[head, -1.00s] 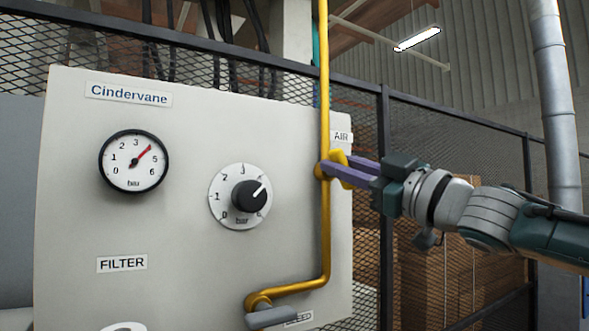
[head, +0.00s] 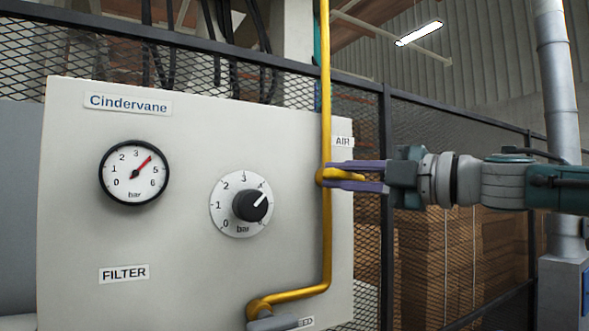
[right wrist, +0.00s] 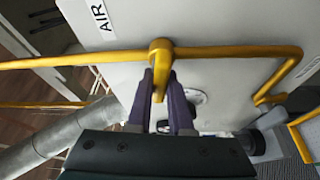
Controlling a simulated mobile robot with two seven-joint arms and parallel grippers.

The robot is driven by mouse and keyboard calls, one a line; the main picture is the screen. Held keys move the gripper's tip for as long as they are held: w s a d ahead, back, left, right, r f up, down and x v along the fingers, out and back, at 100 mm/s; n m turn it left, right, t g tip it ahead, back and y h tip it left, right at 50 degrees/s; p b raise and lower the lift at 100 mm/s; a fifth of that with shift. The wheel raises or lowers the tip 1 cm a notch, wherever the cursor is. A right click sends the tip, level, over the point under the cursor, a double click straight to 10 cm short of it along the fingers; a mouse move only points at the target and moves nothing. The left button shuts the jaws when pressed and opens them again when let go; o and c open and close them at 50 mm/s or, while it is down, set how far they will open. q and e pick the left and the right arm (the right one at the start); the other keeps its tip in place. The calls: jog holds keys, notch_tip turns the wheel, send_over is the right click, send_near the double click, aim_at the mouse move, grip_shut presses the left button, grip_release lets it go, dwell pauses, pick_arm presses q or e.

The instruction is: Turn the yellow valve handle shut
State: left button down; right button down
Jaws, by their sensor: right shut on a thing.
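The yellow valve handle (head: 350,177) sits on the vertical yellow pipe (head: 326,240) beside the AIR label (head: 343,141). It points right, roughly square across the pipe in the head view. My right gripper (head: 345,174) is shut on the handle, with one purple finger above and one below. In the right wrist view, the handle (right wrist: 159,84) lies between the two fingers of my right gripper (right wrist: 161,85), and the pipe (right wrist: 235,52) runs across the picture. The fingers cover part of the handle. My left gripper is not in view.
The pale panel (head: 80,230) carries a pressure gauge (head: 134,174) and a black knob (head: 252,205). Space right of the panel holds my arm.

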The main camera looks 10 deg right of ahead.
jog(key=shift+n+g+h, duration=0.3)
jog(key=shift+n, duration=0.6)
jog(key=shift+p, duration=0.3)
jog(key=c, duration=0.8)
grip_release()
